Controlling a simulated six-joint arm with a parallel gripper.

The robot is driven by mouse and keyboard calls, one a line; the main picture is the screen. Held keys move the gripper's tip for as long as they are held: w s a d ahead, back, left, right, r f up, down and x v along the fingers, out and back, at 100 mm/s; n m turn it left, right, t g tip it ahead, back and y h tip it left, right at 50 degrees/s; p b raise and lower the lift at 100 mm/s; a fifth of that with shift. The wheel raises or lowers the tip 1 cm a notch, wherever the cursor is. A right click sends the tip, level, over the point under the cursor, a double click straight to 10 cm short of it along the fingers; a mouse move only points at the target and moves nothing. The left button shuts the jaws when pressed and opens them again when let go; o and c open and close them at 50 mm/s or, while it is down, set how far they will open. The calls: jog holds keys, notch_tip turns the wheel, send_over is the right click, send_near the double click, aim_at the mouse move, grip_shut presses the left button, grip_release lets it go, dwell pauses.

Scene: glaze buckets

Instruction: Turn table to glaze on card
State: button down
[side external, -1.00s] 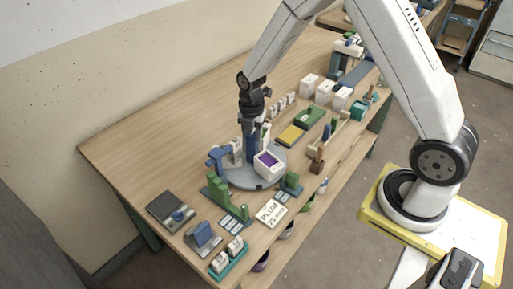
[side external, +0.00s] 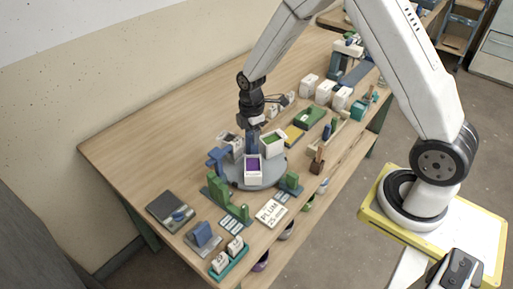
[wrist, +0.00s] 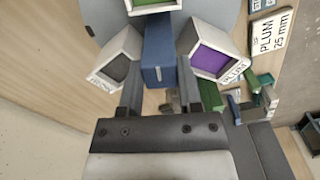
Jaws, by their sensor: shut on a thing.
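The grey round turntable (side external: 237,180) carries several white square buckets around a blue centre post (wrist: 158,58). My gripper (side external: 254,124) is shut on this post from above, with a finger on each side in the wrist view. The bucket with purple glaze (side external: 254,168) faces the table's front and is labelled PLUM in the wrist view (wrist: 215,60). A bucket with green glaze (side external: 272,143) is behind it to the right. A bucket with dark grey contents (wrist: 115,65) is at the left. The white card (side external: 271,212) reads PLUM 25 mm and lies in front of the turntable.
Green blocks (side external: 219,190) and a blue stand (side external: 216,160) stand close to the turntable's left edge. Another green block (side external: 291,182) is at its right. A scale (side external: 170,210) and a teal tray (side external: 229,258) lie front left. The table's back left is clear.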

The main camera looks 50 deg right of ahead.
jog(key=shift+m, duration=0.3)
jog(key=m, duration=0.3)
jog(key=shift+m, duration=2.3)
jog(key=shift+c, duration=1.8)
grip_release()
jog(key=shift+r, duration=0.1)
jog(key=shift+r, duration=3.45)
